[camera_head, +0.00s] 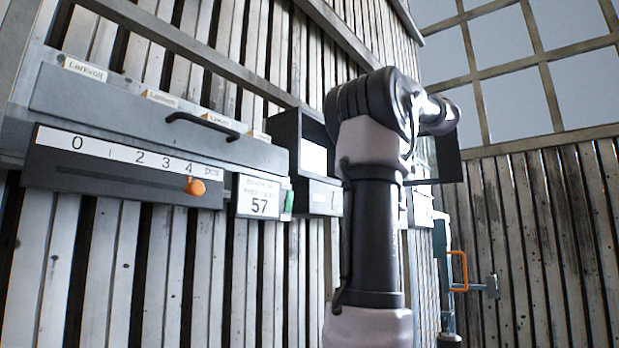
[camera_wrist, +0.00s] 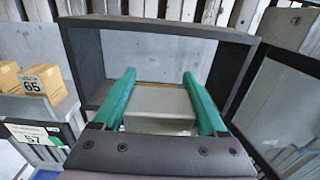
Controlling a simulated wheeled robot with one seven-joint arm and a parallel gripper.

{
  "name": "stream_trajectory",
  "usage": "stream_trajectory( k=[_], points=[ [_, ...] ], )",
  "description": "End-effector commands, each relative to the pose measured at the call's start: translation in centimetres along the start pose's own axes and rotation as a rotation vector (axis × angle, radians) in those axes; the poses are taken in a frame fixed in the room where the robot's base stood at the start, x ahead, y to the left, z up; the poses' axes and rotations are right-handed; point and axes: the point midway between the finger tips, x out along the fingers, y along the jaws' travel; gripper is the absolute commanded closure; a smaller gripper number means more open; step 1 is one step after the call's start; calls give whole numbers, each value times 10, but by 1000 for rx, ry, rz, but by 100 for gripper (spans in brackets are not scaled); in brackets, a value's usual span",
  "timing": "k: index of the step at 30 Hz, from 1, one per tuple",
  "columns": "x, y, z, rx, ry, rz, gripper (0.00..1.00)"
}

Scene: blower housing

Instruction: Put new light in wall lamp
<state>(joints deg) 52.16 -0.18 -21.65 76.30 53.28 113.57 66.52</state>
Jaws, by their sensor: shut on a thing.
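In the wrist view my gripper (camera_wrist: 158,76) has two green fingers closed on the sides of a pale grey block-shaped light (camera_wrist: 160,102). A thin yellowish strip shows along the block's far edge. The fingers point into an open dark box-shaped wall lamp housing (camera_wrist: 85,58) with a plain grey back. Whether the light touches the housing is unclear. A dark-framed glass door (camera_wrist: 275,105) stands open at the right. In the head view a dark box with a pale panel (camera_head: 313,158) is partly behind my arm; my gripper is hidden there.
A grey cabinet (camera_head: 150,115) with a black handle and a number scale with an orange slider (camera_head: 196,187) is on the left wall. Cardboard boxes (camera_wrist: 40,82) stand left of the housing. An orange handle (camera_head: 459,270) is at the right.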

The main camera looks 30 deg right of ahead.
Motion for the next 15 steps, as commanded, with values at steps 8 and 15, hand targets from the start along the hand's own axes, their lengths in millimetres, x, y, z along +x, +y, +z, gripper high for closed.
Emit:
stream_trajectory(
  k=[8, 15],
  points=[
    [75, 1, 0, -1, 0, 6, 85],
    [137, 1, -1, 0, -1, 6, 85]
  ],
)
